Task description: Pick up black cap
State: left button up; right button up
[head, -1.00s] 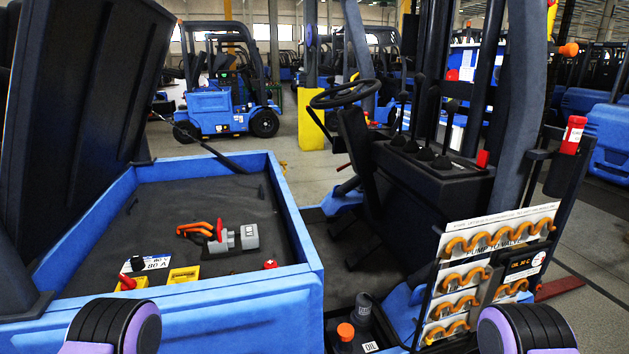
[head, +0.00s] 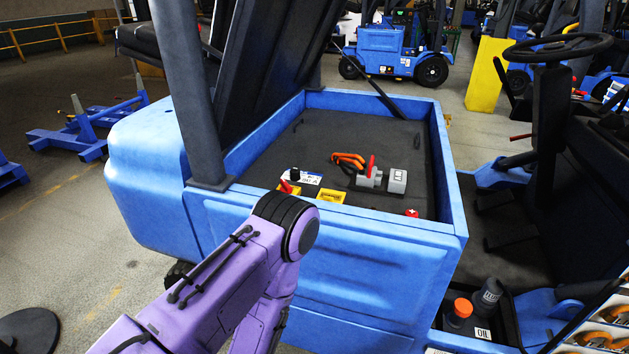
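A small black cap-like round piece (head: 294,174) stands at the left end of a white label (head: 308,178) in the blue truck's open compartment. A dark bottle with a black top (head: 488,294) stands in a low bay at the lower right, beside an orange-capped bottle (head: 459,311). I cannot tell which of these black tops is the task's cap. My purple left arm rises from the bottom left and bends in front of the compartment's front wall; its gripper is not visible. My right arm and gripper are out of view.
The compartment's blue rim (head: 330,222) is a raised edge around its dark floor. Inside lie yellow blocks (head: 330,196), an orange-cabled grey connector (head: 368,178) and a grey block (head: 397,181). The raised dark lid (head: 270,80) stands at the left. A steering wheel (head: 557,47) is at right.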

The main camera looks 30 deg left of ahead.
aim_at(295, 173)
jog(key=z, duration=1.85)
jog(key=k, duration=1)
jog(key=u, duration=1.7)
jog(key=i, duration=0.9)
jog(key=z, duration=0.5)
